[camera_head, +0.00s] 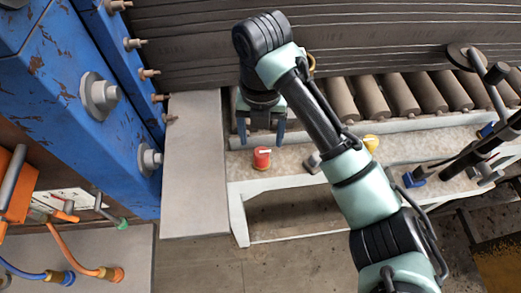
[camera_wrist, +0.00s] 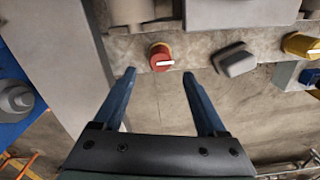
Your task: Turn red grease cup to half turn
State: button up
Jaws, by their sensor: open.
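The red grease cup (camera_head: 261,158) is a short red knob with a white pointer on top, standing on the pale bench ledge. In the wrist view the red cup (camera_wrist: 161,57) sits beyond the fingertips, a little above the gap between them, with its white pointer toward the right. My gripper (camera_head: 261,143) is open, its two blue fingers pointing down just above and behind the cup in the head view. In the wrist view the open fingers (camera_wrist: 158,72) have nothing between them and appear apart from the cup.
A yellow knob (camera_head: 370,142) stands to the right on the same ledge; a grey knob (camera_wrist: 235,60) sits between it and the red cup. A blue machine frame (camera_head: 80,90) rises at the left. Rollers (camera_head: 400,95) line the back. Floor is free in front.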

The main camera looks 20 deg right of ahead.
aim_at(261, 152)
notch_tip(261, 152, down, 6)
jog(key=shift+s+r+p, duration=0.1)
jog(key=shift+p, duration=0.45)
jog(key=shift+f, duration=0.7)
grip_shut()
